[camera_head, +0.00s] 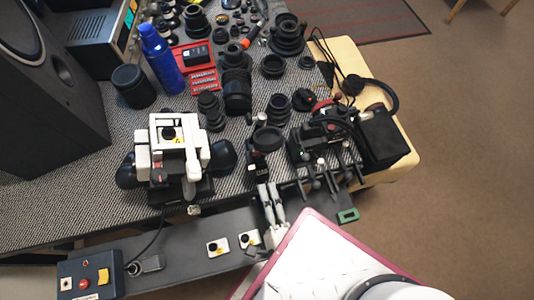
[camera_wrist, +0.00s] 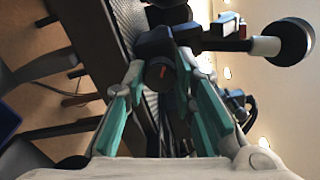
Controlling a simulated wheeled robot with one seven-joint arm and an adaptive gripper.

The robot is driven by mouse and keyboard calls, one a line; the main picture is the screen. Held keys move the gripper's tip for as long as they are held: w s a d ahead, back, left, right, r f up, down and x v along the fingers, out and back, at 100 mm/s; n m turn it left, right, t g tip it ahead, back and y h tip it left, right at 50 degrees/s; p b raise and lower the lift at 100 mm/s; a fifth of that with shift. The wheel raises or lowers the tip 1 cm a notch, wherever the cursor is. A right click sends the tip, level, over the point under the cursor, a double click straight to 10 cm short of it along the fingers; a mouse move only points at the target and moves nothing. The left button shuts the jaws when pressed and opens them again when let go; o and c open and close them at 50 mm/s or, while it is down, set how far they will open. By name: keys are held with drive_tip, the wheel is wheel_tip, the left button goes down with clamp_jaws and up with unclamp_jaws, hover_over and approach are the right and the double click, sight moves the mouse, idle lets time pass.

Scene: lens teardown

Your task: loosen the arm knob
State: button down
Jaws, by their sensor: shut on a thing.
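The arm knob (camera_wrist: 159,74) is a dark round knob with a red mark on its face, seen in the wrist view. My gripper (camera_wrist: 160,70) has its teal-lined fingers on either side of the knob and is shut on it. In the head view, my gripper (camera_head: 266,190) reaches up from the front to the base of a small black stand (camera_head: 258,169) with a round dark disc (camera_head: 267,138) on top. The knob itself cannot be made out in the head view. In the wrist view, a pale cylinder and a black disc (camera_wrist: 290,42) stick out to the right of the knob.
A white and black device (camera_head: 178,145) stands left of the stand. A black rig with several levers (camera_head: 318,160) is close on the right. Lenses, a blue bottle (camera_head: 160,58) and a red case (camera_head: 195,57) crowd the table behind. A control box (camera_head: 88,278) is at front left.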

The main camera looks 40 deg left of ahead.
idle(0.3)
drive_tip(key=c, duration=1.3)
unclamp_jaws()
drive_tip(key=shift+c, duration=0.2)
